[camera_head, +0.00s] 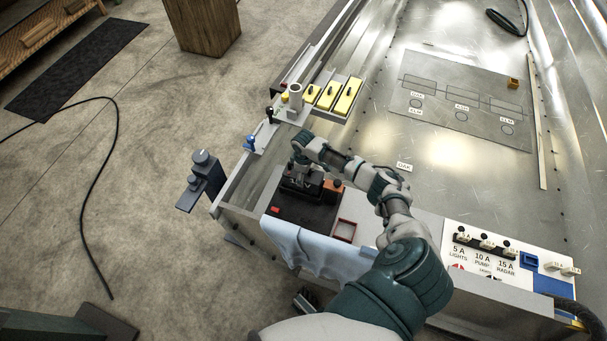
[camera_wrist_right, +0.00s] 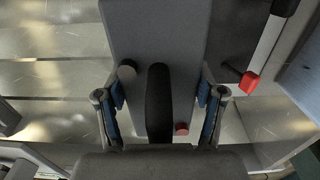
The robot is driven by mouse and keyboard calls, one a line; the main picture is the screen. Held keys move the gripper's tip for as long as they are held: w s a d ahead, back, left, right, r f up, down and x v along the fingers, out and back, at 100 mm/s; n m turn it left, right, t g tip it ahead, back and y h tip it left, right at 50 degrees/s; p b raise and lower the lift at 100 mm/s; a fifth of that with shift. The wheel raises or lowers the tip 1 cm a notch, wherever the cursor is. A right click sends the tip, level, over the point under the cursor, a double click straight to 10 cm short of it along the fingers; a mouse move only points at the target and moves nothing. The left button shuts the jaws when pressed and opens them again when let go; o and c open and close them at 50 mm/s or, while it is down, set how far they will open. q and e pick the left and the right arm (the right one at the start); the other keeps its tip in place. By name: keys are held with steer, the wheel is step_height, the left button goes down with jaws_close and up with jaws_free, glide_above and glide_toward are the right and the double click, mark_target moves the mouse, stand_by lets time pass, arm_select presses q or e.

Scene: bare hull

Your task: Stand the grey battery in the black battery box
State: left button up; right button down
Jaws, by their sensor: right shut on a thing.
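My right gripper (camera_head: 298,172) reaches over the left end of the near bench. A grey terminal and a red terminal show beside the handle. In the head view a black box-like shape (camera_head: 299,188) lies right under the gripper. I cannot tell there how much is battery and how much is the battery box, nor whether the battery touches anything below.
A fuse panel (camera_head: 480,262) is at the right. Yellow switches (camera_head: 347,96) and a grey post (camera_head: 295,97) stand behind. The hull floor beyond is mostly clear.

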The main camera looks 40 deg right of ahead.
steer(key=shift+w+f+b, duration=0.2)
steer(key=shift+f+b, duration=0.8)
steer(key=shift+f, duration=0.75)
stand_by(0.3)
steer(key=shift+c, duration=0.2)
jaws_free()
steer(key=shift+s, duration=0.1)
steer(key=shift+s+a+f, duration=0.1)
steer(key=shift+s+f, duration=0.1)
steer(key=shift+s, duration=0.05)
steer(key=shift+w+r, duration=0.1)
steer(key=shift+r, duration=0.25)
step_height(320, 180, up, 12)
steer(key=shift+w+f, duration=0.1)
steer(key=shift+f, duration=0.15)
